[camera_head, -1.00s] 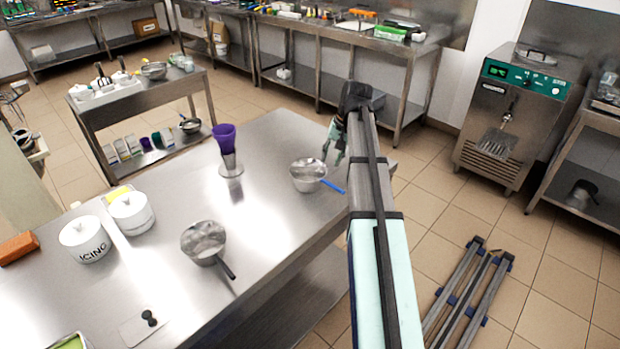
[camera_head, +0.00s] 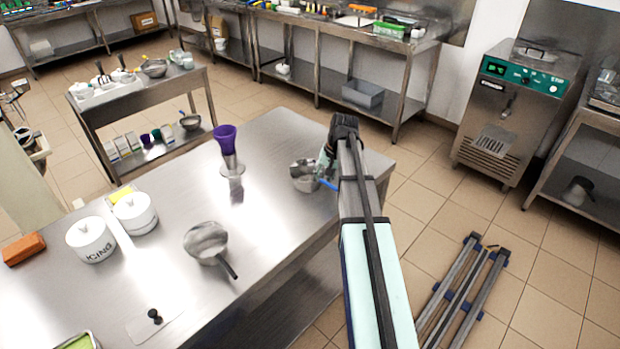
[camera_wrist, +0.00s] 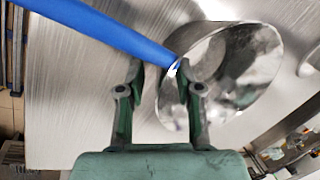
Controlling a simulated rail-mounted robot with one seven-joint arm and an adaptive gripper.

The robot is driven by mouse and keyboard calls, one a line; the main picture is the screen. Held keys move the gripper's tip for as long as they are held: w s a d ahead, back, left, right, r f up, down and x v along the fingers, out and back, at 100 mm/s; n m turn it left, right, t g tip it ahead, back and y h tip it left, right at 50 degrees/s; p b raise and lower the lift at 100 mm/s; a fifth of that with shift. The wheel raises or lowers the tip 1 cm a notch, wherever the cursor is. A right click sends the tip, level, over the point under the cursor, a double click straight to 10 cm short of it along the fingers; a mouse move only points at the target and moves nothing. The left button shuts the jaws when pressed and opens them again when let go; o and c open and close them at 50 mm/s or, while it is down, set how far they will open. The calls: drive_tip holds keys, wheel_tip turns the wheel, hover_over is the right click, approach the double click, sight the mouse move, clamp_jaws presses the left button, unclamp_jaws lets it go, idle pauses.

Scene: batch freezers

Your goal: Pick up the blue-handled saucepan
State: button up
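The blue-handled saucepan (camera_head: 302,181) sits on the steel table, its shiny metal bowl open upward. In the wrist view its bowl (camera_wrist: 240,65) lies to the right and its blue handle (camera_wrist: 110,35) runs from the upper left to the bowl's rim. My gripper (camera_wrist: 160,65) is open, its two fingers apart on either side of the handle's bowl end. I cannot tell whether they touch it. In the head view my gripper (camera_head: 325,166) is at the saucepan's right side, partly hidden by my arm.
A second saucepan with a dark handle (camera_head: 207,243) stands nearer on the table (camera_head: 275,150). A purple-topped cup (camera_head: 226,142) stands left of the blue-handled saucepan. Two white lidded jars (camera_head: 91,240) and an orange-brown block (camera_head: 24,248) are at the left. The table between is clear.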

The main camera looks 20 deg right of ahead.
drive_tip(key=shift+f, duration=0.15)
clamp_jaws()
idle(0.4)
